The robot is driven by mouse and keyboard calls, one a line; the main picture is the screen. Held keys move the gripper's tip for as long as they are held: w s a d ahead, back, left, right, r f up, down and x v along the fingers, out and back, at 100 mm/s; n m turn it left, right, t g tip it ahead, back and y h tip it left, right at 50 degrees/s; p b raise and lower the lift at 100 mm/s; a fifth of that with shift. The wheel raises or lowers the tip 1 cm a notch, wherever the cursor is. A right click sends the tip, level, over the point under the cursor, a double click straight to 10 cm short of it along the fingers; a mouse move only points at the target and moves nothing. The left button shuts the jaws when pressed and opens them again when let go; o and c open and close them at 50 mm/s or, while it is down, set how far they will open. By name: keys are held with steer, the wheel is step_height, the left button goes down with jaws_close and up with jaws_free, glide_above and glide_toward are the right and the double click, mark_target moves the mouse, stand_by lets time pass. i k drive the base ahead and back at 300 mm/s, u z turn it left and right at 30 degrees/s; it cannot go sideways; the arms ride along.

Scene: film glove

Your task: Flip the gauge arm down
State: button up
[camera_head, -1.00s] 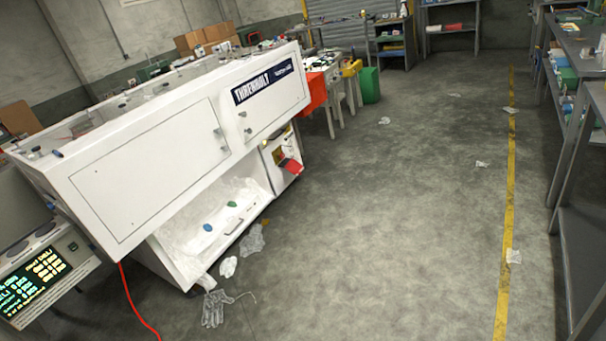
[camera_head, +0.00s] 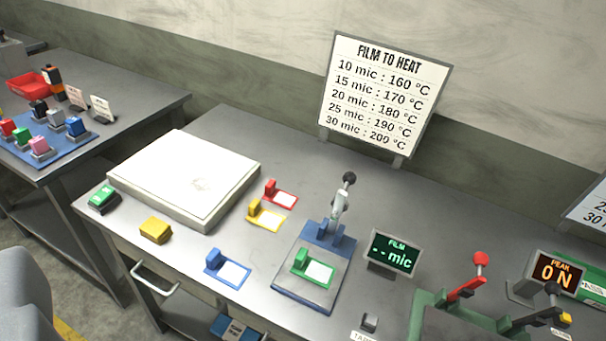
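The gauge (camera_head: 285,292) has a blue base and stands on the grey workbench near the middle of the view. Its arm (camera_head: 338,208) is a metal lever with a black ball knob (camera_head: 349,178); it points up and leans slightly right. A green clip with a white film sample (camera_head: 317,271) lies on the gauge base in front of the arm. The display (camera_head: 392,252) beside it reads "FILM -- mic". My gripper is not in view.
A white square plate (camera_head: 185,178) lies left on the bench. Red (camera_head: 281,195), yellow (camera_head: 266,216) and blue (camera_head: 228,269) clips with white cards lie near the gauge. A red-knobbed lever (camera_head: 467,278) and a "PEAK 0 N" display (camera_head: 557,274) stand right. A "FILM TO HEAT" sign (camera_head: 386,92) stands behind.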

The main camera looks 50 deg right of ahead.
mark_target(340, 203)
steer(key=z, duration=1.1)
steer(key=k, duration=1.35)
steer(key=z, duration=0.3)
steer(key=i, duration=1.8)
steer(key=u, duration=0.45)
